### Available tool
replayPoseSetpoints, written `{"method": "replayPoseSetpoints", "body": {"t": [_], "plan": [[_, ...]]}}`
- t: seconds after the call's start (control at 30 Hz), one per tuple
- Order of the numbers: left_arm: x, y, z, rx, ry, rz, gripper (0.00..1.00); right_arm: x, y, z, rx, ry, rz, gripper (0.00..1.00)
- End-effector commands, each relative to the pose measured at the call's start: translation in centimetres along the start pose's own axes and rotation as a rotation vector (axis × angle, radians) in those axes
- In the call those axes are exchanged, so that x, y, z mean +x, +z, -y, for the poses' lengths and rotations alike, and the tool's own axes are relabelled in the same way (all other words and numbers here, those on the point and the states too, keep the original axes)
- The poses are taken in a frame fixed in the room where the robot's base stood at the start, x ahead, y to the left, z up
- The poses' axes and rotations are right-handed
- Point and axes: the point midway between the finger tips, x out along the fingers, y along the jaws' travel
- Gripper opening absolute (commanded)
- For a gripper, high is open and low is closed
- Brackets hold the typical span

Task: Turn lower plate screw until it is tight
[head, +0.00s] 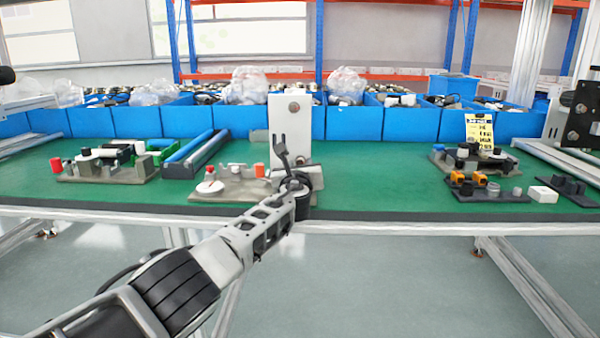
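A white upright plate (291,128) stands on a grey-beige base near the middle of the green table. A round upper screw (294,107) shows near its top. A small round grey part, perhaps the lower screw (300,160), shows low on the plate, just right of my gripper; it is partly hidden and too small to read its seating. My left gripper (279,139) is in front of the plate's lower left part, its two dark fingertips slightly apart with nothing seen between them. I cannot tell whether it touches the plate. My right gripper is out of view.
A fixture with red and white knobs (110,167) stands at left, beside blue and grey bars (195,153). More fixtures (473,160), orange parts (480,179) and a white block (543,194) are at right. Blue bins (410,124) line the back. The table right of centre is clear.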

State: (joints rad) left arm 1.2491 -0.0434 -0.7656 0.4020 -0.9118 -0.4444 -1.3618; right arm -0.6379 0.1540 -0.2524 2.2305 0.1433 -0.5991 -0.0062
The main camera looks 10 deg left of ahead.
Motion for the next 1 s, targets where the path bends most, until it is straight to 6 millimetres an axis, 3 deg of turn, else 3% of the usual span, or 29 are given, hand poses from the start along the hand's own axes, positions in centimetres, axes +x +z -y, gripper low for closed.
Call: {"method": "replayPoseSetpoints", "body": {"t": [0.03, 0.2, 0.67, 0.7, 0.8, 0.83, 0.97, 1.0], "plan": [[0.0, -0.58, -0.08, -0.091, -0.001, 0.001, 0.35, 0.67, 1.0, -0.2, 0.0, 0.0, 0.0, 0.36], [0.01, -0.15, 0.01, -0.258, -0.001, 0.001, 0.35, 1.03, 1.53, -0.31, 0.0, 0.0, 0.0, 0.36], [0.01, 0.05, 0.04, -0.267, 0.0, 0.0, 0.35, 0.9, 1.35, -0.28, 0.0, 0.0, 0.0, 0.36], [0.01, 0.05, 0.04, -0.267, 0.0, 0.0, 0.32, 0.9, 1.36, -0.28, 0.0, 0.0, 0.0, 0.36], [0.01, 0.05, 0.04, -0.266, 0.0, 0.0, 0.04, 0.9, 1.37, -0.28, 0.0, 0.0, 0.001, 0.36], [0.01, 0.05, 0.04, -0.266, 0.0, 0.0, 0.0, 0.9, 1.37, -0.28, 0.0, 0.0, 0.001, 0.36], [0.01, 0.11, 0.05, -0.257, 0.0, 0.0, 0.0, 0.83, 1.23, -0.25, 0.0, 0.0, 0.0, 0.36], [0.01, 0.05, 0.04, -0.251, 0.0, 0.0, 0.25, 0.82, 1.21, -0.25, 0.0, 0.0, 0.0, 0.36]]}}
